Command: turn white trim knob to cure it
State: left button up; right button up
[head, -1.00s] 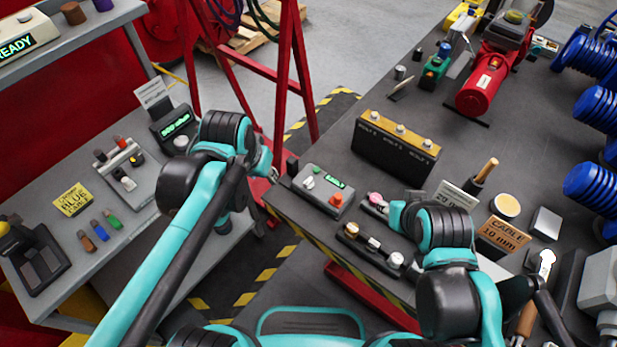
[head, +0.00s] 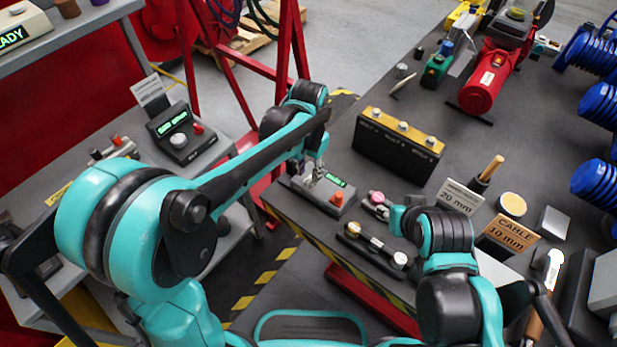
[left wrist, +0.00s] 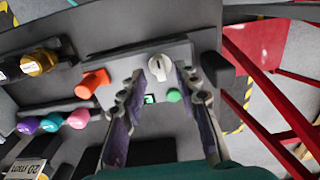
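A grey control box (head: 345,206) stands at the left edge of the right-hand bench. In the left wrist view it carries a white knob (left wrist: 159,67), an orange-red knob (left wrist: 92,83), a green button (left wrist: 174,95) and a small lit display (left wrist: 150,99). My left gripper (head: 313,178) is over this box in the head view and hides the white knob there. In the left wrist view my left gripper (left wrist: 160,76) is open, with the white knob between its fingertips; I cannot tell whether they touch it. My right arm shows, but its fingers are not visible.
A black unit (head: 180,150) with a green display, white knob and red button sits on the left table. A yellow-topped black block (head: 395,145), a 20 mm card (head: 460,196) and a CABLE 10 mm card (head: 512,232) are on the right bench.

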pick_arm(q)
jog(key=shift+f, duration=0.9)
grip_shut()
jog(key=shift+n, duration=0.4)
jog(key=n+p, duration=0.1)
jog(key=n, duration=0.2)
jog(key=shift+r+n, duration=0.1)
jog(key=shift+n, duration=0.2)
jog(key=shift+n+p, duration=0.5)
jog(key=shift+n, duration=1.8)
